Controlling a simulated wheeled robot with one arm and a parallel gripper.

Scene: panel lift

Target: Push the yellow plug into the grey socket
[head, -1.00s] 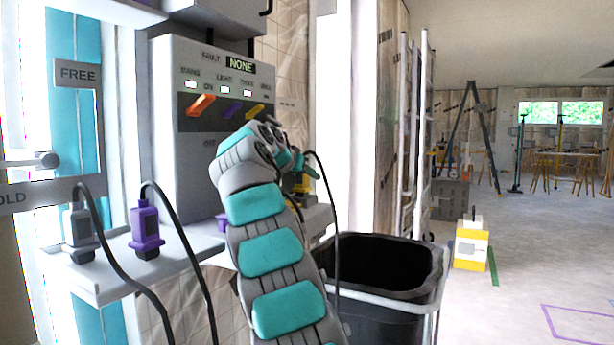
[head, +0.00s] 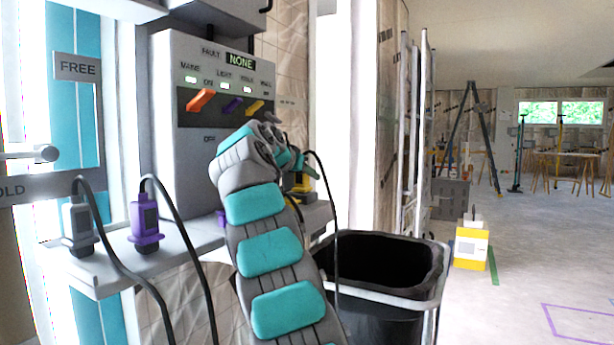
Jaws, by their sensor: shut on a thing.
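The yellow plug (head: 305,183) shows as a small yellow and black patch beyond my wrist, above the right end of the grey shelf. A black cord runs from near it down toward the bin. My gripper (head: 297,168) is at the plug and shut on it, though my own wrist covers most of the fingers. I cannot make out the grey socket; my arm hides part of the shelf. I cannot tell whether the plug touches a socket.
A grey plug (head: 78,228) and a purple plug (head: 145,222) with black cords stand on the shelf (head: 105,270) at left. A panel (head: 195,150) with coloured levers is behind. A black bin (head: 385,310) stands below right. Open floor lies farther right.

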